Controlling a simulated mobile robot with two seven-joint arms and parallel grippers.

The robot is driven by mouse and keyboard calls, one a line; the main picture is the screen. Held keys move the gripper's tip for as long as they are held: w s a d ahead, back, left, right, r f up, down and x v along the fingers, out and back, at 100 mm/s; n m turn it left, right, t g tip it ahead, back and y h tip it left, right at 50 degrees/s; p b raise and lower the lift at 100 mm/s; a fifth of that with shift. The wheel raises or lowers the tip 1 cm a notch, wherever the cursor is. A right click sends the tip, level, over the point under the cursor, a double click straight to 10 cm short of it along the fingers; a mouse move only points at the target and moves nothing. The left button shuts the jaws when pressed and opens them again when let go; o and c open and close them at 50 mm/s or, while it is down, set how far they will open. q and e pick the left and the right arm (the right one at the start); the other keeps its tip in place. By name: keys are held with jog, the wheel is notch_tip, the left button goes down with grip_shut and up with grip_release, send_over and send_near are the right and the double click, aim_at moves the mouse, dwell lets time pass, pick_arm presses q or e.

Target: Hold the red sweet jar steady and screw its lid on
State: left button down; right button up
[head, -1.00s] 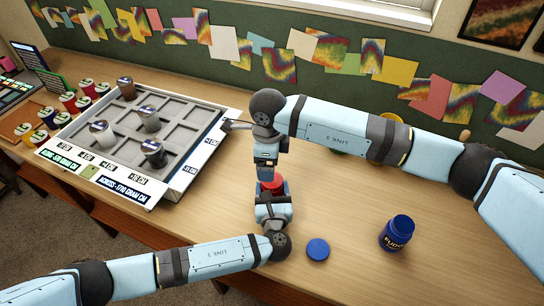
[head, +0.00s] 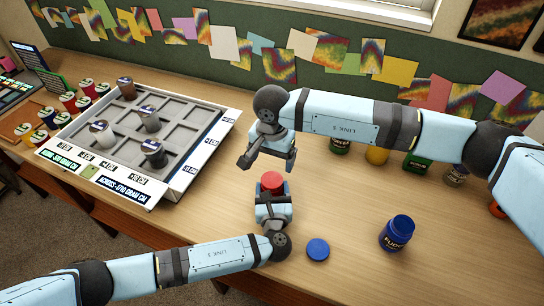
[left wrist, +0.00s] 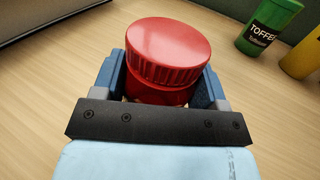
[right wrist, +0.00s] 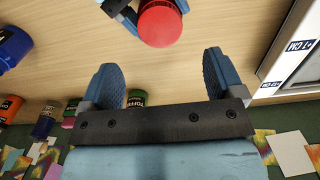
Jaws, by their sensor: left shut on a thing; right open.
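The red sweet jar stands on the table with its red lid (head: 272,181) on top. In the left wrist view the ribbed red lid (left wrist: 168,48) sits level on the jar body (left wrist: 160,94), and the lower body is hidden by my gripper. My left gripper (head: 273,200) is shut around the jar, one finger on each side; its fingers also show in the left wrist view (left wrist: 162,85). My right gripper (head: 268,162) is open and empty, above and behind the jar. In the right wrist view its fingers (right wrist: 168,78) are wide apart and clear of the lid (right wrist: 160,22).
A blue fudge jar (head: 397,233) without a lid and a loose blue lid (head: 318,249) are on the right front. Several jars, including a green toffee jar (left wrist: 268,25), stand along the back. A compartmented tray (head: 185,115) lies to the left.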

aim_at(272, 179)
notch_tip(272, 179, down, 8)
jog(key=shift+f, duration=0.1)
dwell(0.5)
jog(key=c, duration=0.9)
jog(key=shift+m, duration=1.7)
jog(key=o, duration=1)
